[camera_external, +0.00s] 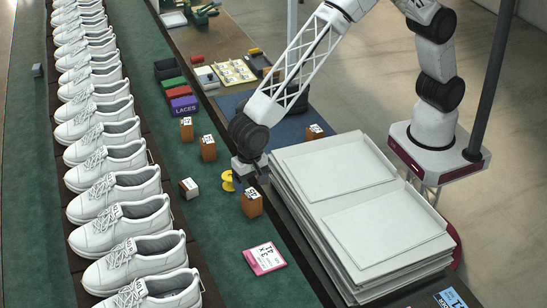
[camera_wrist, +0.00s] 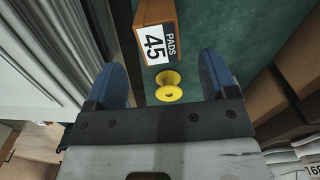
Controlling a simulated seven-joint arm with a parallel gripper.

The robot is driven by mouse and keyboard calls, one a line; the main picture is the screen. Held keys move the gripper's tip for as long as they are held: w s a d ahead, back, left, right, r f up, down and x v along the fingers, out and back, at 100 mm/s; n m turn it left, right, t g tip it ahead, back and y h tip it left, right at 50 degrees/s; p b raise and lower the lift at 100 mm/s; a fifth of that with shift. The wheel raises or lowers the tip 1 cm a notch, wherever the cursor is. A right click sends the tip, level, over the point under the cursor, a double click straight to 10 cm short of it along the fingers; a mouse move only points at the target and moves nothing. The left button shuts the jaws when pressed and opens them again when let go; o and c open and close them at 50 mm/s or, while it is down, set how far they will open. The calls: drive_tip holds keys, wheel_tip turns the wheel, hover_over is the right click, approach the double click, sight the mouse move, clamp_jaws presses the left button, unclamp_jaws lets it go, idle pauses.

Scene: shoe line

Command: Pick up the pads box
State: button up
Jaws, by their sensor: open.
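The pads box (camera_wrist: 168,14), a small orange-brown box with a white label reading "PADS 45", shows at the top of the wrist view. In the external view, a small brown box (camera_external: 252,206) with a white label stands on the green mat just in front of my gripper (camera_external: 250,172); it looks like the same box. In the wrist view my gripper (camera_wrist: 160,62) is open, its two blue fingers spread, with nothing held. The box appears past the fingertips, between their lines. A yellow spool (camera_wrist: 168,86) shows between the fingers; I cannot tell its height relative to them.
A large stack of grey trays (camera_external: 340,170) stands right of the gripper. Other small brown boxes (camera_external: 208,148) and a white-topped box (camera_external: 189,188) stand on the mat. A pink-edged card (camera_external: 264,259) lies nearer. A row of white shoes (camera_external: 115,188) runs along the left.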

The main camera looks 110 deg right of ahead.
sight(251, 194)
drive_tip(key=shift+f, duration=1.25)
drive_tip(key=shift+f, duration=2.6)
drive_tip(key=c, duration=1)
drive_tip(key=shift+r, duration=5)
